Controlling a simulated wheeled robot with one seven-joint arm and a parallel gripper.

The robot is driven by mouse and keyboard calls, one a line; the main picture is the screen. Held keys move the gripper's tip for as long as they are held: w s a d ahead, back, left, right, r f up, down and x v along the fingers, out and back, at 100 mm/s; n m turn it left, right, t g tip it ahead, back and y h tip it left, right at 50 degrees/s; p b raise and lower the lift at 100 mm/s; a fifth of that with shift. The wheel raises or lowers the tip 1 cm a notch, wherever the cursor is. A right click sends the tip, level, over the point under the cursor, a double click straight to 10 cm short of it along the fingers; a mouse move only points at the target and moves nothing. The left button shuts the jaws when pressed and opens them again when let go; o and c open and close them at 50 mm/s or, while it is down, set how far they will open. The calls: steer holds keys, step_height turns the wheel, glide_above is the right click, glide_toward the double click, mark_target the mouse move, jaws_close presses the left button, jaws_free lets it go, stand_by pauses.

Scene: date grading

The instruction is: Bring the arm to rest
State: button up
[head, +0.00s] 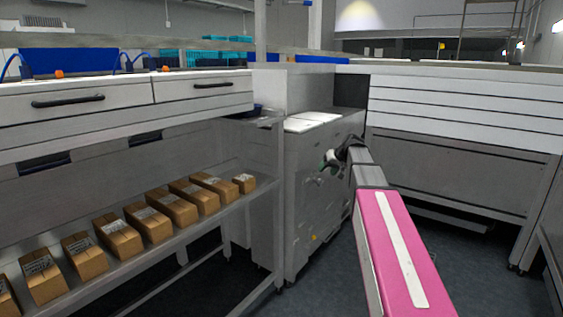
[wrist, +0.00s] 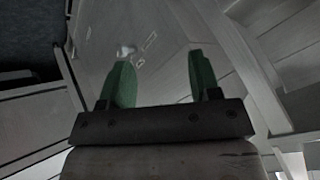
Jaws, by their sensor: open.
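My gripper (head: 328,160) is at the end of my outstretched pink and grey arm in the head view, in front of a grey cabinet. The wrist view shows its two green fingers (wrist: 158,82) spread apart with nothing between them. The gripper is open and empty, apart from any box or surface that I can make out. How far it is from the cabinet is hard to tell.
Several brown cardboard boxes (head: 153,223) stand in a row on a low metal shelf (head: 200,222) at left. White drawers (head: 200,88) are above it. The grey cabinet (head: 300,203) stands ahead. A white-panelled bench (head: 465,105) is at right. Dark floor (head: 480,270) is clear between them.

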steer(key=s+a+f+m+g+h, duration=0.1)
steer(key=s+f+g+h, duration=0.4)
steer(key=s+f, duration=2.4)
steer(key=shift+s+f+m, duration=0.4)
steer(key=shift+s, duration=0.8)
